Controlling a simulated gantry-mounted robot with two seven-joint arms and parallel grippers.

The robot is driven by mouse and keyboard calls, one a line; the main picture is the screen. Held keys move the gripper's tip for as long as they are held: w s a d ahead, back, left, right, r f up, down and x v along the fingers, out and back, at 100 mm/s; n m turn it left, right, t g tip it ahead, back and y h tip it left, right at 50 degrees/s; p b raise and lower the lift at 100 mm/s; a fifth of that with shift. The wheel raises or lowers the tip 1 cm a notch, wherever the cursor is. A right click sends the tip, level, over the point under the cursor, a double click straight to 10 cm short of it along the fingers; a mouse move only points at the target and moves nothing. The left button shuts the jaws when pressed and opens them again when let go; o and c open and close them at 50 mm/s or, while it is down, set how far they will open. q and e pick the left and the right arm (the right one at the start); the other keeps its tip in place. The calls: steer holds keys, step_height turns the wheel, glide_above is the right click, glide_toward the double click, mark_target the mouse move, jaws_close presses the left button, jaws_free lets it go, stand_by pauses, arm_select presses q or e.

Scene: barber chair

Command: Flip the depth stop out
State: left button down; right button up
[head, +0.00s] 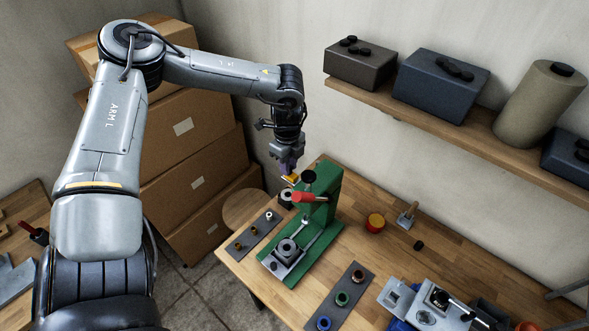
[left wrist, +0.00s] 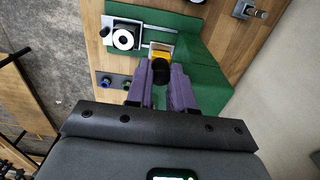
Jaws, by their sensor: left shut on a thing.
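A green press (head: 324,200) stands on the wooden bench, with a red lever (head: 309,197) and a black knob (head: 308,177) near its top. A small yellow piece (head: 290,178), seemingly the depth stop, is at the press's upper left side. My left gripper (head: 288,168) reaches it from above, its purple fingers shut on it. In the left wrist view, the yellow piece (left wrist: 161,56) with a dark round end (left wrist: 161,73) shows at the fingertips (left wrist: 161,82). The fingers hide part of it. My right gripper is in neither view.
Grey strips with small parts lie left (head: 254,233) and right (head: 346,297) of the press. A wall shelf (head: 450,122) carries boxes. Cardboard boxes (head: 190,150) are stacked behind my left arm.

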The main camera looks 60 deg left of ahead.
arm_select(q)
steer(key=c, duration=1.4)
jaws_free()
steer(key=shift+a, duration=0.1)
steer(key=o, duration=0.4)
steer(key=shift+s+a, duration=0.1)
steer(key=shift+r, duration=0.1)
steer(key=shift+r, duration=0.55)
steer(key=shift+r+b, duration=1.1)
steer(key=shift+r, duration=3.65)
